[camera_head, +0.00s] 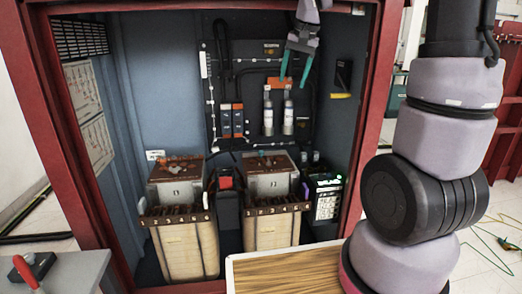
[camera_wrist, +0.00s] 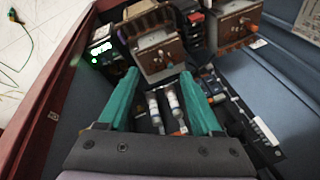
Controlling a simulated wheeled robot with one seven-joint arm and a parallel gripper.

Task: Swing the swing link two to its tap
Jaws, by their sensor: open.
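Transformer two (camera_head: 270,187) stands in the cabinet, a grey box with a brown top, marked 2, above a pale coil body. Its brown strip of numbered taps (camera_head: 273,209) runs along the front. A small part that may be swing link two (camera_head: 263,154) lies on the brown top; its angle is too small to tell. Transformer two also shows in the wrist view (camera_wrist: 160,58), turned over, with small fittings on its face. My gripper (camera_head: 296,68) has teal fingers, spread and empty, high above and behind transformer two. Its fingers (camera_wrist: 160,72) also show in the wrist view, touching nothing.
Transformer one (camera_head: 178,192) stands to the left. A black unit with green lights (camera_head: 325,197) stands right. Two pale cylinders (camera_head: 278,115) and orange-marked breakers (camera_head: 231,121) are on the back panel. The red cabinet frame (camera_head: 366,110) bounds the opening; a wooden-topped surface (camera_head: 285,272) is in front.

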